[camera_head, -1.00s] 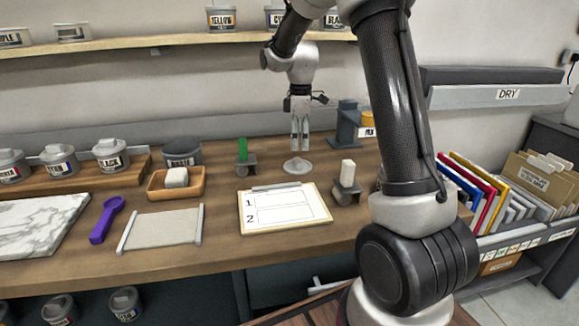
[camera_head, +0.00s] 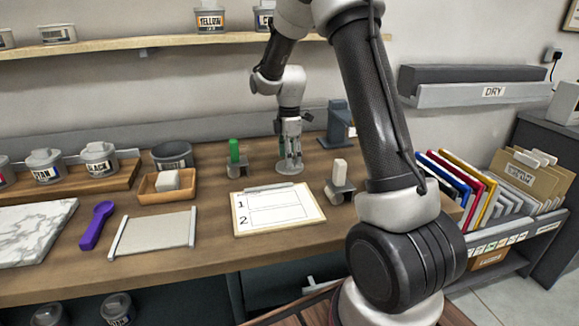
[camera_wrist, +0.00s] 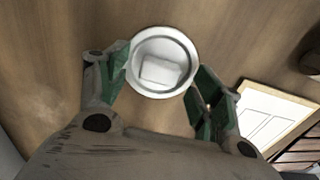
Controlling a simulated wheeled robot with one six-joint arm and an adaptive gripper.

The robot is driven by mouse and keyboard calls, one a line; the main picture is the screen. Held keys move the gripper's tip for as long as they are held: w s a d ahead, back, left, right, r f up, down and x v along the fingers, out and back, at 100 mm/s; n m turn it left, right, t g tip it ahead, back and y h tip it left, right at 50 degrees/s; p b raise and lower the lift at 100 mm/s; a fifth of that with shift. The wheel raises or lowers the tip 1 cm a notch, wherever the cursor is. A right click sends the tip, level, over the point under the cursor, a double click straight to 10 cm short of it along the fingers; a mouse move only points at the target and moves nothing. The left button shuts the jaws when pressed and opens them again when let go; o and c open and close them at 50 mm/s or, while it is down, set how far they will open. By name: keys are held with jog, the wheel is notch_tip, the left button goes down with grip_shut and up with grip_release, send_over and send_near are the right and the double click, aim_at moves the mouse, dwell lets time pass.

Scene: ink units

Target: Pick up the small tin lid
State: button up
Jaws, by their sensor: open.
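The small tin lid (camera_head: 290,168) lies on the wooden counter, behind the numbered clipboard. In the wrist view the lid (camera_wrist: 160,40) is a round, pale metal disc with a raised rim and a lighter rectangular patch at its middle. My gripper (camera_head: 289,158) points down at the lid in the head view. In the wrist view its two green-padded fingers (camera_wrist: 162,78) are apart, one on each side of the lid's near part, with nothing held between them. Whether either finger touches the rim I cannot tell.
A green-handled tool on a dark stand (camera_head: 236,160) is left of the lid. A white block on a dark stand (camera_head: 340,180) is to the right. The clipboard (camera_head: 236,222) lies in front. A dark grey stand (camera_head: 338,122) is behind right.

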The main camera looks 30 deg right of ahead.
jog(key=shift+f, duration=0.6)
jog(key=c, duration=1.1)
jog(key=shift+r, duration=0.15)
